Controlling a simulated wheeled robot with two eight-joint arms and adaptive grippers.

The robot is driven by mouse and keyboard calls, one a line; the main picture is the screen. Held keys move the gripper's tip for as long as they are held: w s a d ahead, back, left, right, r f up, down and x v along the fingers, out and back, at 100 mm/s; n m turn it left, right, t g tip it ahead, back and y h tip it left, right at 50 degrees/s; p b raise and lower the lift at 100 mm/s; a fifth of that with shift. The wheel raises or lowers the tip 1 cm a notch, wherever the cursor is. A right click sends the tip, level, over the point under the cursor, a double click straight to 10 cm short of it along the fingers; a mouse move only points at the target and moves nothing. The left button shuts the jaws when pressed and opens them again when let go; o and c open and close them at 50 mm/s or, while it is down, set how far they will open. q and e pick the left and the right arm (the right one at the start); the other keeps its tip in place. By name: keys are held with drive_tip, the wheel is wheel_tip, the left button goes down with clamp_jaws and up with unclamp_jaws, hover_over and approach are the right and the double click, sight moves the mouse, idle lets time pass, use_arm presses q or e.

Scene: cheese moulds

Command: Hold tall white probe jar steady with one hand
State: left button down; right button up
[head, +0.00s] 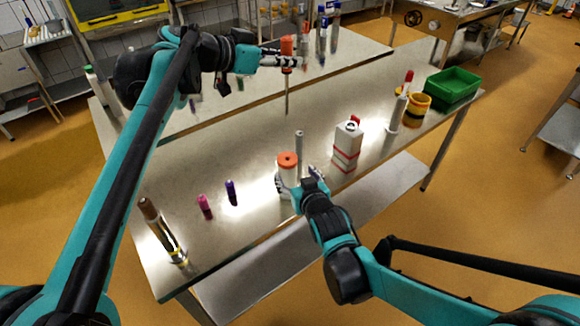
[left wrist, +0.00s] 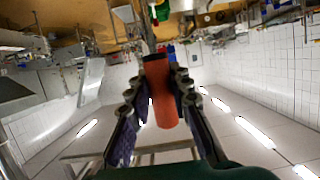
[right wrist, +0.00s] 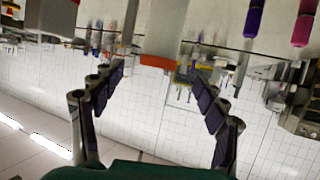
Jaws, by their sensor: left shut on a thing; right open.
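The tall white jar (head: 287,178) with an orange top stands upright near the table's front edge; it also shows upside down in the right wrist view (right wrist: 166,28). My right gripper (head: 298,181) is open, its fingers spread to either side of the jar. In the right wrist view the jar lies near the fingertips, and I see no clear contact. My left gripper (head: 285,60) is shut on the orange handle of a probe (left wrist: 160,95), held high over the table. Its thin metal rod points down, above and behind the jar.
A slim grey cylinder (head: 299,146) stands just behind the jar. A white canister with red bands (head: 346,146) is to the right, with a yellow tub (head: 418,103) and green crate (head: 453,87) beyond. Pink (head: 204,205) and purple (head: 232,192) markers stand to the left.

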sight(287, 163)
drive_tip(key=x, duration=0.9)
drive_tip(key=shift+w+f, duration=0.25)
drive_tip(key=c, duration=1.4)
use_arm(q)
wheel_tip(287, 163, down, 9)
drive_tip(key=shift+w+r, duration=0.1)
drive_tip(key=shift+w, duration=0.05)
use_arm(e)
drive_tip(key=shift+o, duration=0.2)
